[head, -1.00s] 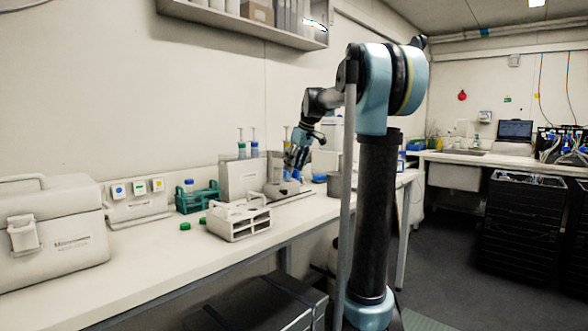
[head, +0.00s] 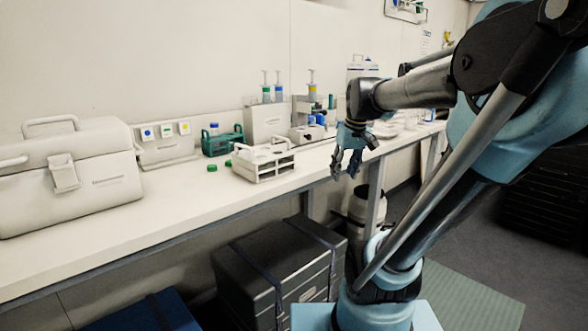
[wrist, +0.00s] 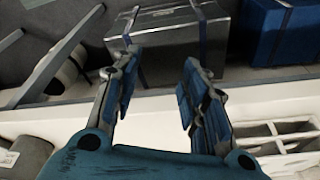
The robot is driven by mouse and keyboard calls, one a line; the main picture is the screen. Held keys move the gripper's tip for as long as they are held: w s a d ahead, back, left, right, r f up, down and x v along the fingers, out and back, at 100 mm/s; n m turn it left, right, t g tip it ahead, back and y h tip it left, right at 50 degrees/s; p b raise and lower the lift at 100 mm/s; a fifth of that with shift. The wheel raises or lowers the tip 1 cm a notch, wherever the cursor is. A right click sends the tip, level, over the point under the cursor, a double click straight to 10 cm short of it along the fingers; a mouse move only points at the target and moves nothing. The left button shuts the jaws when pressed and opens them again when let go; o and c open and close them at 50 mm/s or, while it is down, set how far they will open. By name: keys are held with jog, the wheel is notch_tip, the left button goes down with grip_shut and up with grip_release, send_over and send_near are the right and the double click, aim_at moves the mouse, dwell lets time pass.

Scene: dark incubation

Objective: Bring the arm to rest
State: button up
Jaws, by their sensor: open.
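My gripper (head: 346,172) is open and empty in the head view. It hangs with its fingers pointing down at the front edge of the white bench (head: 130,225), to the right of the white tube rack. In the wrist view the two blue-padded fingers (wrist: 158,95) stand well apart with nothing between them. Beyond them lie the bench edge and the black strapped case (wrist: 170,40) on the floor. My arm reaches in from the right of the head view.
The white rack (head: 264,164) stands close left of my gripper. A green rack (head: 222,143), green caps (head: 212,168) and a white cool box (head: 75,185) stand further left. Dispenser bottles are behind. The black case (head: 275,275) and a blue case (head: 145,315) sit below the bench.

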jog(key=s+d+f+m+h, duration=0.1)
jog(key=s+d+f+m, duration=0.2)
jog(key=s+f, duration=1.2)
jog(key=shift+s+f+g, duration=0.15)
jog(key=shift+f+g, duration=0.15)
jog(key=shift+f, duration=0.35)
jog(key=shift+d, duration=0.1)
jog(key=shift+w+f, duration=0.2)
jog(key=shift+w, duration=0.25)
